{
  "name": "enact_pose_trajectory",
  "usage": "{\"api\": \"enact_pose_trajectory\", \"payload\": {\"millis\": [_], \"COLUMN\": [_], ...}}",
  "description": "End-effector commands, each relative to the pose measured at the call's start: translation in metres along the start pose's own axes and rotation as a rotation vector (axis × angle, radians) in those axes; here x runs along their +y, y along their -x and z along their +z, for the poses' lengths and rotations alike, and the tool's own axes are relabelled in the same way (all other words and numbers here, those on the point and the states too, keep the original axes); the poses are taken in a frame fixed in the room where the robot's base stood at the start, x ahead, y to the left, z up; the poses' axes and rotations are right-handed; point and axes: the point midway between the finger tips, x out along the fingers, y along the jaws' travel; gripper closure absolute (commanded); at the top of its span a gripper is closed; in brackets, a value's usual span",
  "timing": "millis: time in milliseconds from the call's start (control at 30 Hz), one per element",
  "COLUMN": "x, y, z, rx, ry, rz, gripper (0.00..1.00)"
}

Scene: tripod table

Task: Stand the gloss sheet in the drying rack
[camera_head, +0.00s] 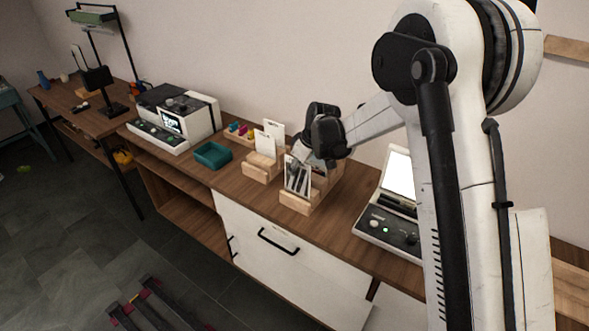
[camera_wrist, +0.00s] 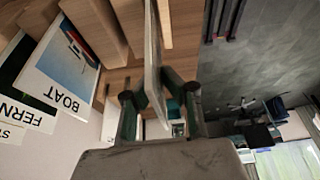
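A thin sheet with a dark and pale picture (camera_head: 297,176) stands nearly upright at the front of the right light-wood rack (camera_head: 300,203) in the head view. My gripper (camera_head: 304,153) is just above and behind it, pointing down. In the wrist view, a thin sheet (camera_wrist: 154,60) runs edge-on between the two fingers, and my gripper (camera_wrist: 158,95) appears shut on it. Its lower edge and any contact with the rack's slot are hard to make out. Printed sheets reading BOAT (camera_wrist: 68,58) and FERN (camera_wrist: 22,103) stand beside it.
A second wooden rack (camera_head: 258,172) with pale cards stands to the left. A teal tray (camera_head: 212,155) and a printer-like machine (camera_head: 172,115) lie farther left. A device with a lit panel (camera_head: 390,215) stands to the right. The counter's front strip is clear.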

Motion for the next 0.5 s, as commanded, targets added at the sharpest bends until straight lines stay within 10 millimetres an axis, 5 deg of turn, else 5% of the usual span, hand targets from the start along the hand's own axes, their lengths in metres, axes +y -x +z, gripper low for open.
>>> {"api": "enact_pose_trajectory", "payload": {"millis": [500], "x": [0.000], "y": [-0.022], "z": [0.009], "rx": [0.000], "ry": [0.000], "rz": [-0.001], "gripper": [1.00]}}
